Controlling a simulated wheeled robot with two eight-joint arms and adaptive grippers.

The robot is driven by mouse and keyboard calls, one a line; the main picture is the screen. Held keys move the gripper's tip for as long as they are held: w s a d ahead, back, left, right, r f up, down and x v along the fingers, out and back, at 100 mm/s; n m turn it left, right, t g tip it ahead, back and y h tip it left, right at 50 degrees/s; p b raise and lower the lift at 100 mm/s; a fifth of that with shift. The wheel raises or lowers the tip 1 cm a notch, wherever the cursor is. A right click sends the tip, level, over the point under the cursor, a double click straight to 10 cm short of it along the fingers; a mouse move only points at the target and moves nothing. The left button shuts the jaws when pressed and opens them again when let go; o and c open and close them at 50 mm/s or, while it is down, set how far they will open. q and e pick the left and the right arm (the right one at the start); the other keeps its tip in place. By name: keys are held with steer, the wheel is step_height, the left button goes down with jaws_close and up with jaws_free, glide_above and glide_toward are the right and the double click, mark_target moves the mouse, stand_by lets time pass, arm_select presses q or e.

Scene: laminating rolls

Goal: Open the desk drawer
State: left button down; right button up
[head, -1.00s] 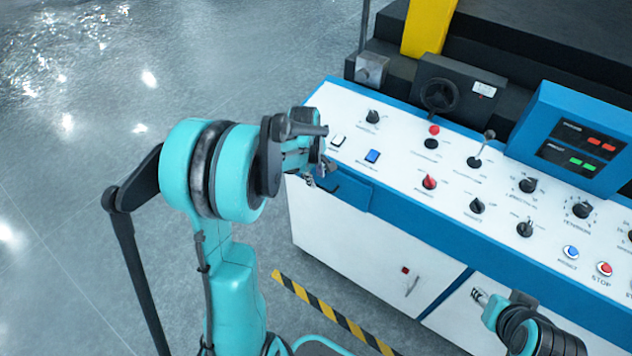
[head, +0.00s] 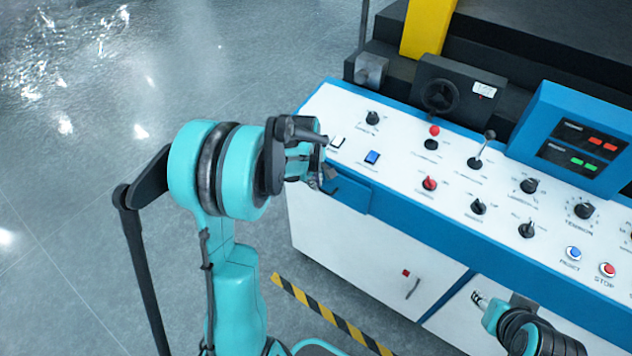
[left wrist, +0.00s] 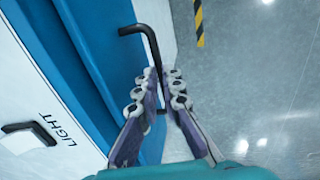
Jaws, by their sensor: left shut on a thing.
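The desk drawer (head: 352,196) is a blue front at the left end of the white and blue control desk. Its black bent bar handle (left wrist: 152,42) shows in the left wrist view, standing off the blue face. My left gripper (left wrist: 158,88) is shut on the handle, with a finger on each side of it. In the head view my left gripper (head: 326,174) is at the drawer front, and its wrist partly hides the handle. I cannot tell any gap at the drawer. My right gripper (head: 478,298) is low at the right, in front of the desk's lower panel; its jaws are too small to read.
The desk top (head: 400,185) carries several knobs, buttons and levers. A blue display box (head: 575,140) stands at the back right. A white cabinet door (head: 385,270) is below the drawer. A yellow-black floor stripe (head: 325,312) runs before the desk. The floor at left is clear.

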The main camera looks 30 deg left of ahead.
arm_select(q)
steer(key=s+a+p, duration=0.1)
steer(key=s, duration=2.1)
steer(key=shift+s+a+p, duration=0.3)
steer(key=shift+s+a, duration=0.05)
steer(key=shift+s, duration=0.05)
steer(key=c, duration=1.6)
jaws_free()
steer(key=shift+w, duration=0.1)
steer(key=shift+c, duration=0.2)
step_height(320, 180, up, 12)
steer(key=s, duration=0.2)
steer(key=shift+s+f, duration=0.15)
steer(key=shift+a, duration=0.1)
